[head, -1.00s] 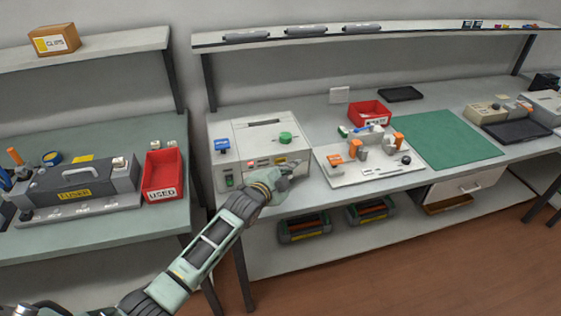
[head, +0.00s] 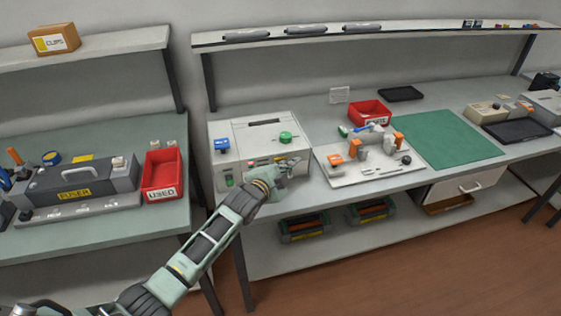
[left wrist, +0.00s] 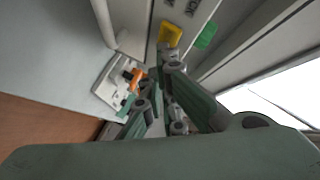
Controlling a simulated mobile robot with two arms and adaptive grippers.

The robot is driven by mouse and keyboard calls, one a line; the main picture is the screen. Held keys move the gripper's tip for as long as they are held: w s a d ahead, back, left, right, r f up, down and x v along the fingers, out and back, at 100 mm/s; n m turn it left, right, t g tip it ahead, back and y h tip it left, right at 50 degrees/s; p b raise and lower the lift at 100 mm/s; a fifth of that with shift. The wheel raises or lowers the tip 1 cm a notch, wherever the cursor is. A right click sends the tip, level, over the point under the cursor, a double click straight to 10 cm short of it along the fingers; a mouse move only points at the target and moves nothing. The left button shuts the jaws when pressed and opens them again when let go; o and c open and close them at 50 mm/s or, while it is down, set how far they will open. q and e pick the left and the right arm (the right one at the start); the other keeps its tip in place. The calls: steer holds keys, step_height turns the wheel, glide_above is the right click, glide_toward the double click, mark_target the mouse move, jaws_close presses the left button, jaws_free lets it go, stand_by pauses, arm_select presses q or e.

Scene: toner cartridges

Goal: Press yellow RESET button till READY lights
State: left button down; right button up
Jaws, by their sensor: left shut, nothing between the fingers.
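A white machine (head: 238,140) stands on the bench, with a blue knob, a green knob and a row of small coloured parts on its front. My left gripper (head: 295,162) is at the lower right of that front, fingers together and empty. In the left wrist view, the yellow button (left wrist: 170,33) is just past my shut fingertips (left wrist: 163,55); whether they touch it I cannot tell. A green part (left wrist: 206,36) is beside it. The fingers partly cover the panel in the head view, and I cannot make out a READY light. My right gripper is out of view.
A white fixture board (head: 340,178) with orange-topped parts lies right of the machine, close to my gripper. A red bin (head: 370,113) and green mat (head: 440,138) are farther right. A red USED bin (head: 162,190) stands on the left bench.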

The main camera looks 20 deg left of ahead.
arm_select(q)
steer(key=shift+w+a, duration=0.2)
steer(key=shift+w, duration=0.1)
stand_by(0.8)
steer(key=shift+s+d, duration=0.1)
steer(key=shift+s, duration=0.05)
steer(key=shift+s+d+p, duration=0.35)
steer(key=shift+s+p, duration=0.1)
steer(key=shift+s, duration=0.1)
steer(key=s+d+p, duration=0.2)
steer(key=s+p, duration=0.1)
steer(key=s, duration=0.1)
steer(key=shift+s+d, duration=0.1)
steer(key=shift+d, duration=0.3)
stand_by(0.7)
